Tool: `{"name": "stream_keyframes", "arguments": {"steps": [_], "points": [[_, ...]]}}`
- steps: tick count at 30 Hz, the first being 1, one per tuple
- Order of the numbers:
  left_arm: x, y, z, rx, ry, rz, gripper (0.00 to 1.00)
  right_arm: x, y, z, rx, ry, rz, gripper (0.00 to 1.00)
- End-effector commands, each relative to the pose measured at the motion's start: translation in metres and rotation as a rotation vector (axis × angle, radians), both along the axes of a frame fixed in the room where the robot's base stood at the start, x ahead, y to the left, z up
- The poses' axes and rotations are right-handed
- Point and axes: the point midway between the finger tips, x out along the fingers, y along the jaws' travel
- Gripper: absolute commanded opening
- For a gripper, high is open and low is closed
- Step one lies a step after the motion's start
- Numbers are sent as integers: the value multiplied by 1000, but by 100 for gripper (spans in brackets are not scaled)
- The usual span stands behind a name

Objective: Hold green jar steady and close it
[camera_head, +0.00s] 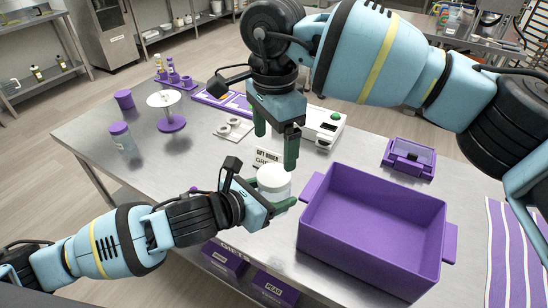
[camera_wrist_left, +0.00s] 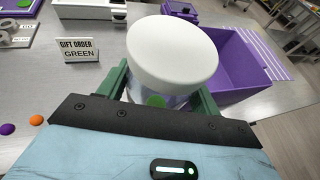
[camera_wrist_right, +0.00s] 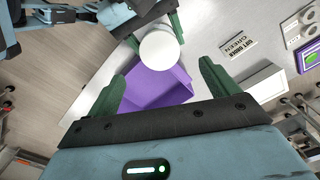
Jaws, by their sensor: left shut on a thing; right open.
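The jar (camera_head: 273,185) is upright near the table's front edge, with a white lid (camera_wrist_left: 172,52) on top and something green showing through its clear wall. Whether the lid is fully seated I cannot tell. The lid also shows in the right wrist view (camera_wrist_right: 160,50). My left gripper (camera_head: 268,196) is shut on the jar, its green fingers on either side of the body below the lid. My right gripper (camera_head: 276,150) is above and behind the jar, pointing down, open and empty, with its fingers apart from the lid.
A purple bin (camera_head: 375,225) stands just right of the jar. A "GIFT ORDER GREEN" sign (camera_wrist_left: 78,50) stands behind it. A white scale (camera_head: 325,125) and a purple stand (camera_head: 172,123) are farther back. Purple bins (camera_head: 275,288) sit below the front edge.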

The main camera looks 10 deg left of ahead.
Motion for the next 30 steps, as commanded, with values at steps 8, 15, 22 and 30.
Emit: {"name": "stream_keyframes", "arguments": {"steps": [8, 15, 22, 30], "points": [[0, 0, 0, -1, -1, 0, 0, 1, 0, 38, 0, -1, -1, 87], [0, 0, 0, -1, -1, 0, 0, 0, 0, 45, -1, 1, -1, 87], [0, 0, 0, -1, -1, 0, 0, 0, 0, 45, -1, 1, -1, 87], [0, 0, 0, -1, -1, 0, 0, 0, 0, 44, 0, 0, -1, 87]]}}
